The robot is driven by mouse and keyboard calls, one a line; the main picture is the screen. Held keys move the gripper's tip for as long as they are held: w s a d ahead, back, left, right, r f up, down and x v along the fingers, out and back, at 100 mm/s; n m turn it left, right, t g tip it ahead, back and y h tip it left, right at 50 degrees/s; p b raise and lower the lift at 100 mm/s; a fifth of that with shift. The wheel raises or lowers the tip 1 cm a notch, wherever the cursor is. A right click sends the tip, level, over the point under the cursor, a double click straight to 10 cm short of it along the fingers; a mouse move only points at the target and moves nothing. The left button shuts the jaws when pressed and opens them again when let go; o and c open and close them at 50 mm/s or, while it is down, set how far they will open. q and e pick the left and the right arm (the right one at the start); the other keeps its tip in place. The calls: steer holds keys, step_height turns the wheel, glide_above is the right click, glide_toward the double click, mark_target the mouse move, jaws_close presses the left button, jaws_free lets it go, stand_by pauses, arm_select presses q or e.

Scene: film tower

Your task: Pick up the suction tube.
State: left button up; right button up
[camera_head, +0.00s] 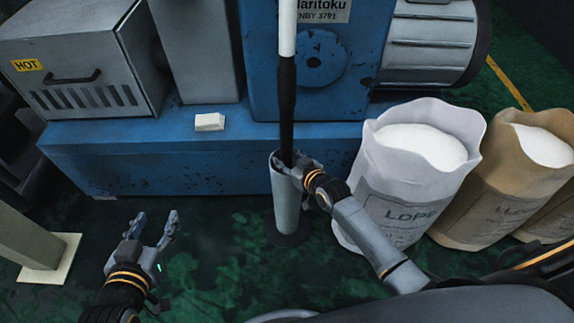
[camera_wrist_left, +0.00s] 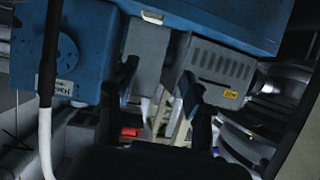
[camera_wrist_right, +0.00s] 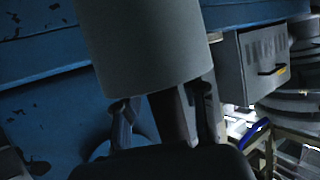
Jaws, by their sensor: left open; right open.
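The suction tube, with a black grip section (camera_head: 286,95) and white hose (camera_head: 288,25), stands upright in a light-grey cylindrical holder (camera_head: 286,205). My right gripper (camera_head: 291,165) is open at the holder's rim, right by the black section. In the right wrist view the dark tube (camera_wrist_right: 172,118) shows between the open fingers, below the grey holder (camera_wrist_right: 145,45); whether they touch it I cannot tell. The tube's lower end is hidden in the holder. My left gripper (camera_head: 156,222) is open and empty above the floor. The left wrist view shows the black section (camera_wrist_left: 49,50) at its left edge.
A blue machine base (camera_head: 160,160) runs behind the holder, with a grey box marked HOT (camera_head: 75,65) on it. An LDPE sack (camera_head: 400,195) stands close to the right of my right gripper, and a brown sack (camera_head: 500,190) beyond. Green floor around my left gripper is clear.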

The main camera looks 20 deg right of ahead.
steer(key=shift+c, duration=0.2)
jaws_close()
steer(key=shift+r, duration=0.15)
steer(key=shift+r, duration=0.15)
